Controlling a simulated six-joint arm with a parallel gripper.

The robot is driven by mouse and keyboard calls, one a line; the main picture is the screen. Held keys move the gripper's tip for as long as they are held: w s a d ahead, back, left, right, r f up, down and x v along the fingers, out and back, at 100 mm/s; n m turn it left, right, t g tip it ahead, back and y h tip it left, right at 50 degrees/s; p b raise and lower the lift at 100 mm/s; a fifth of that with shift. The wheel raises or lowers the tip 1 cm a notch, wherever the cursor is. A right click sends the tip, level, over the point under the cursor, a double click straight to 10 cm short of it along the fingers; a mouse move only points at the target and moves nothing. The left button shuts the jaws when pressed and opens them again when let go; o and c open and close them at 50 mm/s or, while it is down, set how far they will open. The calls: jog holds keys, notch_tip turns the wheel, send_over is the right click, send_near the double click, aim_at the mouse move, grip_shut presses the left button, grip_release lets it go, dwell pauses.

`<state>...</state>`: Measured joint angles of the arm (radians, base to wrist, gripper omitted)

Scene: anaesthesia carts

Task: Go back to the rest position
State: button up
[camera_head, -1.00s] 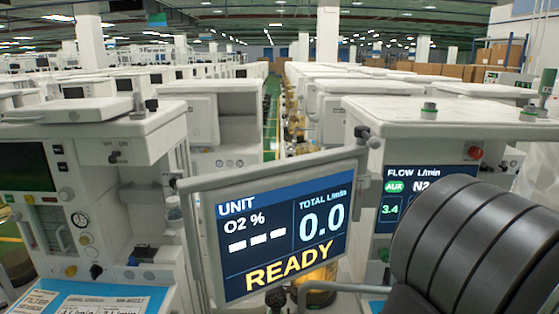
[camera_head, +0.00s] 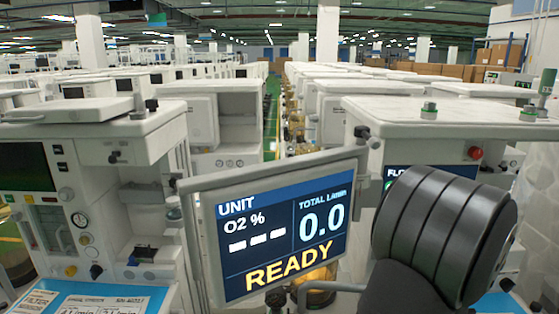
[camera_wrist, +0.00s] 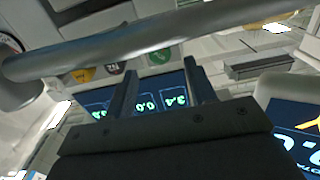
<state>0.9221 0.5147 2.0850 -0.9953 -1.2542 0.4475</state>
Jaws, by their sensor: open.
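My gripper (camera_wrist: 161,82) shows in the wrist view with its two dark fingers apart and nothing between them. Behind the fingers is a blue flow display (camera_wrist: 150,103) with pale digits. A thick grey bar (camera_wrist: 150,38) crosses the view just beyond the fingertips; I cannot tell the gap to it. In the head view my dark ribbed arm link (camera_head: 447,225) stands at the right, and the gripper itself is out of sight there.
A monitor reading READY (camera_head: 281,235) stands on a mount left of my arm. A cart (camera_head: 430,115) with a flow display is behind my arm. Another cart (camera_head: 88,170) stands at the left. A green aisle (camera_head: 270,120) runs between cart rows.

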jog(key=w, duration=0.5)
jog(key=s, duration=1.6)
jog(key=shift+s+r+n, duration=0.1)
jog(key=shift+n, duration=0.2)
dwell(5.6)
